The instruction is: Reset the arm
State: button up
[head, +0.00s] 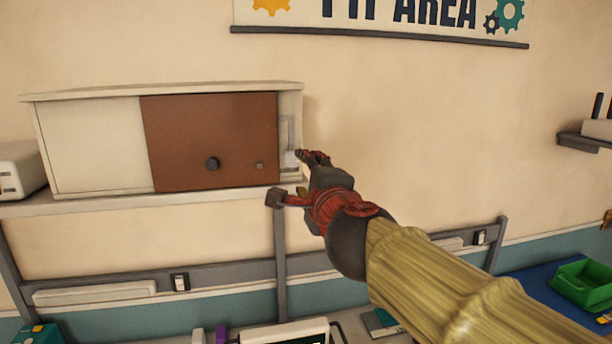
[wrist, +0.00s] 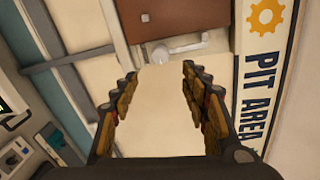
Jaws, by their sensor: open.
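My gripper (head: 303,178) is at the right end of a cabinet on a wall shelf, beside its lower right corner. In the wrist view my gripper (wrist: 159,78) is open, with both fingers spread and nothing between them. A light handle (head: 290,158) sits at the cabinet's right edge, close to the fingertips. It also shows in the wrist view (wrist: 178,52), beyond the fingers. Whether a finger touches it, I cannot tell.
The shelf (head: 130,206) runs under the cabinet, with a white device (head: 18,170) at its left. A grey rail (head: 225,273) and a workbench lie below. A green bin (head: 582,284) is at the right. The wall right of the cabinet is clear below the sign (head: 380,22).

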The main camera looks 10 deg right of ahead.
jog(key=s+a+f+n+g+y, duration=0.3)
jog(key=a+f+n+y, duration=0.3)
jog(key=a+f+n, duration=0.35)
jog(key=s+f+n+g+b, duration=0.35)
jog(key=s+f+n, duration=0.2)
jog(key=f, duration=0.45)
jog(key=s+d+f+n+g+h+b, duration=0.1)
jog(key=s+d+f+b, duration=0.3)
jog(key=f, duration=0.8)
jog(key=s+d+f+n+g+h+b, duration=0.2)
jog(key=s+d+f+b, duration=0.3)
jog(key=f, duration=0.8)
jog(key=s+d+f+n+g+h+b, duration=0.2)
jog(key=s+d+f+b, duration=0.3)
jog(key=s+f+b, duration=0.5)
notch_tip(320, 180, down, 3)
jog(key=shift+d+r+h+b, duration=0.2)
jog(key=shift+h+b, duration=0.3)
jog(key=shift+b, duration=0.4)
jog(key=shift+s, duration=0.1)
jog(key=shift+c, duration=0.4)
